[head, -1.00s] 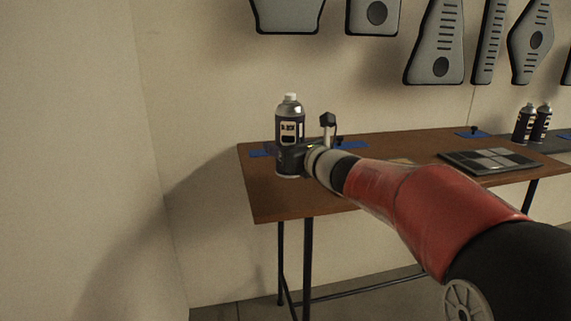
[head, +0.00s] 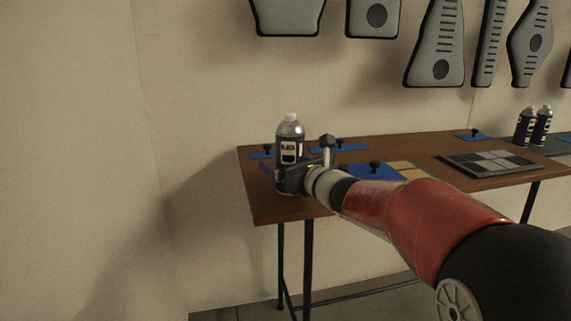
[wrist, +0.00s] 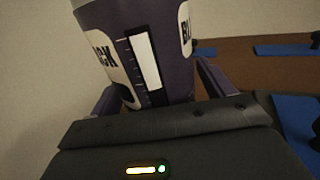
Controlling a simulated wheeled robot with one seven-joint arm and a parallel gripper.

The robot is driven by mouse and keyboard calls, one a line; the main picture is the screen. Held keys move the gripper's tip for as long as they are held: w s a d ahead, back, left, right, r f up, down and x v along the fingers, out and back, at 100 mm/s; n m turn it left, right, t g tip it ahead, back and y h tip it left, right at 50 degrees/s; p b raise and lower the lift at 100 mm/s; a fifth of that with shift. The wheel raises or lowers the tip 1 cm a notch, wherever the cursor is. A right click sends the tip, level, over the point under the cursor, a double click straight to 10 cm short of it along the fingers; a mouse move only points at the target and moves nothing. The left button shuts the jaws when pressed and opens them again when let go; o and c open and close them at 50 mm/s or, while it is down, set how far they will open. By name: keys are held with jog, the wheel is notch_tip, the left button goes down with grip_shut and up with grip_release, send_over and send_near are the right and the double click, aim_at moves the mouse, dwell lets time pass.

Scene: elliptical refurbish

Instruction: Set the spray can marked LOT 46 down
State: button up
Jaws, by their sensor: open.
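A spray can (head: 290,140) with a pale cap and a dark purple body stands upright at the left end of the brown table (head: 262,205). Its label reads BLACK; I cannot read a lot number. My gripper (head: 286,181) is around the lower part of the can, with its jaws open. In the wrist view the can (wrist: 174,75) fills the space between the two fingers, with my gripper (wrist: 155,95) on either side. The can's base is mostly hidden, so its contact with the table is hard to see.
Blue pads with black knobs (head: 375,171) lie behind and right of the can. A checkered board (head: 488,162) is farther right. Two similar cans (head: 532,126) stand at the far right. Grey panels (head: 435,45) hang on the wall above.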

jog(key=shift+r, duration=0.15)
jog(key=b+v, duration=0.1)
jog(key=v, duration=1.1)
jog(key=s+a+f+n+g+h, duration=0.1)
jog(key=s+f+n+g, duration=0.3)
jog(key=s+n, duration=0.4)
jog(key=s+a+f+n+g+h, duration=0.1)
jog(key=s+f+n+g, duration=0.2)
jog(key=s+f+n, duration=0.35)
jog(key=s+d+f+n+g+h, duration=0.1)
jog(key=s+d+f+n+h, duration=0.5)
jog(key=s+d+n+h, duration=0.3)
jog(key=s+d+n, duration=0.3)
jog(key=d+n, duration=0.1)
jog(key=shift+s+n, duration=0.2)
jog(key=shift+n, duration=0.15)
